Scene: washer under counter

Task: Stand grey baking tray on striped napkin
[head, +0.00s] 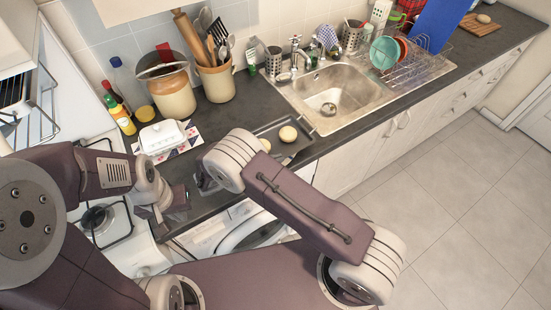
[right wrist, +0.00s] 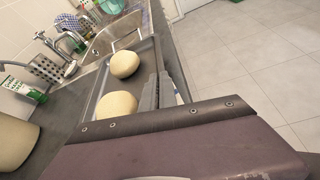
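The grey baking tray (head: 262,131) lies on the dark counter left of the sink, with two round buns (head: 288,133) on it. It also shows in the right wrist view (right wrist: 104,83). A patterned napkin (head: 192,138), whose stripes I cannot make out clearly, lies further left under a white butter dish (head: 163,137). My right gripper (right wrist: 159,82) is at the tray's front long rim, its fingers close together and seemingly shut on it; my arm mostly hides it in the head view. My left gripper (head: 184,198) is at the counter's front edge, below the napkin; its finger gap is unclear.
Stoneware crocks (head: 173,92), one holding utensils, stand behind the napkin. Bottles (head: 122,113) stand to the left, beside the hob (head: 105,222). The sink (head: 335,92) and a dish rack (head: 410,65) are to the right. A little bare counter lies between napkin and tray.

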